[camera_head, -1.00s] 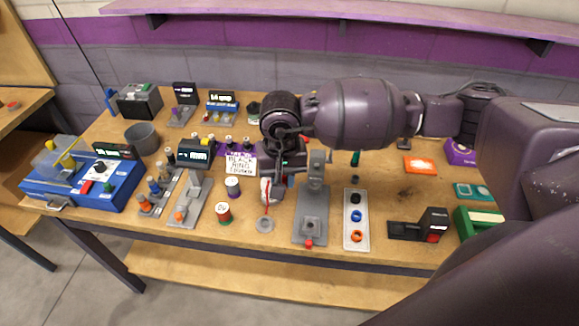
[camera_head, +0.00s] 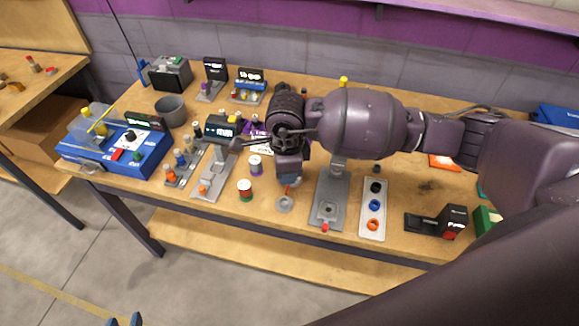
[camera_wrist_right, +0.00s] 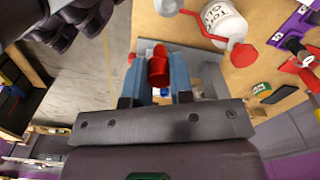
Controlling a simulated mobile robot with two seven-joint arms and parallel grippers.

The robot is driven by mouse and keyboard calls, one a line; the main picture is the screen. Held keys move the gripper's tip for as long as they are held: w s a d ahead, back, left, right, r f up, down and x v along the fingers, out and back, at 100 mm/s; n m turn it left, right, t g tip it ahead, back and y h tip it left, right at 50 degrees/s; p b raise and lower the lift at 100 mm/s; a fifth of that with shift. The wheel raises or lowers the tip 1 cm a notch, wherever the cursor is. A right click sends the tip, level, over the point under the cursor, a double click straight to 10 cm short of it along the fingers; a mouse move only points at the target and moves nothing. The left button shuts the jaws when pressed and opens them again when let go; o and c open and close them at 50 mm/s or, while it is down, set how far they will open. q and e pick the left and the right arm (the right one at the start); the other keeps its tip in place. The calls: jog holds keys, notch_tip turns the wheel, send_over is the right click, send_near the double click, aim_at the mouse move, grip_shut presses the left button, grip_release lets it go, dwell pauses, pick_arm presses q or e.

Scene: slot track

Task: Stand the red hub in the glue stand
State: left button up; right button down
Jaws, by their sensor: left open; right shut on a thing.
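My right gripper (camera_wrist_right: 160,85) is shut on the red hub (camera_wrist_right: 158,68), a small red cylinder held between its blue-grey fingers in the right wrist view. In the head view the right gripper (camera_head: 289,178) points down over the front of the table, and its arm hides most of the hub. A grey plate with a post and round socket (camera_head: 328,212), possibly the glue stand, lies just to its right; I cannot tell the gap. A white glue bottle (camera_wrist_right: 222,22) with red parts is close by. My left gripper (camera_head: 124,321) is open, low at the bottom edge, off the table.
A small grey disc (camera_head: 285,204) lies near the table's front edge. A pale tray with coloured rings (camera_head: 374,210) lies right of the plate. A black device (camera_head: 440,222) is further right.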

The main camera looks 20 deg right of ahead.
jog(key=m, duration=0.7)
jog(key=shift+w+a+f, duration=0.2)
jog(key=shift+a+f, duration=0.05)
jog(key=shift+f, duration=0.15)
jog(key=m, duration=0.4)
jog(key=shift+w+f+m, duration=0.1)
jog(key=shift+f+m, duration=0.1)
jog(key=shift+m, duration=0.1)
jog(key=m, duration=0.3)
jog(key=shift+w+p, duration=0.1)
jog(key=shift+p, duration=0.2)
pick_arm(q)
jog(key=shift+s, duration=0.25)
pick_arm(e)
jog(key=m, duration=0.9)
jog(key=w+f+m, duration=0.1)
jog(key=m, duration=0.4)
jog(key=shift+d, duration=0.15)
pick_arm(q)
jog(key=shift+f, duration=0.1)
